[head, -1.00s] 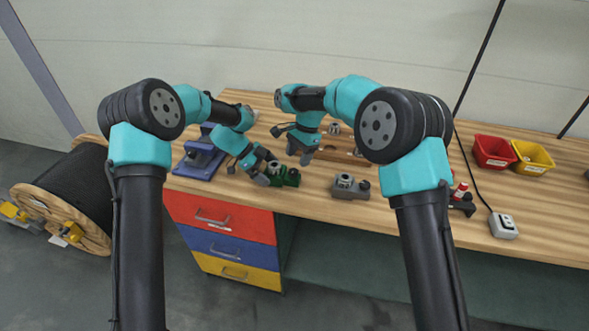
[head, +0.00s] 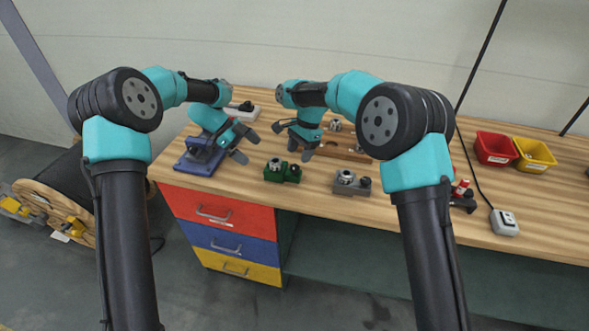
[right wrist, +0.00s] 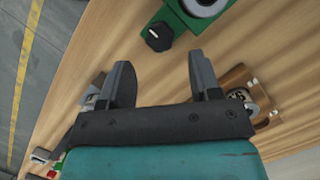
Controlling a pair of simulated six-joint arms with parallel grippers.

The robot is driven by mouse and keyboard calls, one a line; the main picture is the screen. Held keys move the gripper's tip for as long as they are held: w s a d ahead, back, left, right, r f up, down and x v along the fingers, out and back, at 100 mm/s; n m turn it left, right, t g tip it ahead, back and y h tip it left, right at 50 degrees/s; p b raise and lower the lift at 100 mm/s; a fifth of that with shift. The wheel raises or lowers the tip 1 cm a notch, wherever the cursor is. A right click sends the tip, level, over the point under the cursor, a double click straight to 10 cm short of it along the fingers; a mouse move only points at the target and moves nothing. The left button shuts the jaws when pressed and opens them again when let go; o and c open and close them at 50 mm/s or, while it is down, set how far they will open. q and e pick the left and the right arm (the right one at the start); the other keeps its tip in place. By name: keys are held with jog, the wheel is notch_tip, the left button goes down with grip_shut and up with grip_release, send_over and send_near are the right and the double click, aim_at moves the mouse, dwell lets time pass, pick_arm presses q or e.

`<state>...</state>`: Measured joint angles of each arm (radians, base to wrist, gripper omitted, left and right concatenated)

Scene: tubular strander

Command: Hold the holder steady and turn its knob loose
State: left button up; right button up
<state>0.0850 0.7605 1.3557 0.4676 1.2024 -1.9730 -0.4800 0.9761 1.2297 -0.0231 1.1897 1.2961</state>
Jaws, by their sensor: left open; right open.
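A green holder (head: 275,173) with a metal ring on top and a small black knob (head: 294,170) at its right side sits near the front edge of the bench. It also shows at the top of the right wrist view, with its black knob (right wrist: 158,36) facing up. My left gripper (head: 246,146) is open and empty, behind and to the left of the green holder, apart from it. My right gripper (head: 293,142) is open and empty, behind the green holder. In the right wrist view, the fingers (right wrist: 163,82) are spread with bare wood between them.
A similar grey holder (head: 348,185) stands to the right of the green one. A blue fixture (head: 198,160) stands at the left, and a wooden block (head: 343,152) lies behind. Red (head: 494,150) and yellow (head: 534,155) bins stand at the far right.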

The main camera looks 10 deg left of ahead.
pick_arm(q)
jog(key=v, duration=0.2)
jog(key=shift+a+r, duration=0.3)
pick_arm(e)
jog(key=shift+d, duration=0.1)
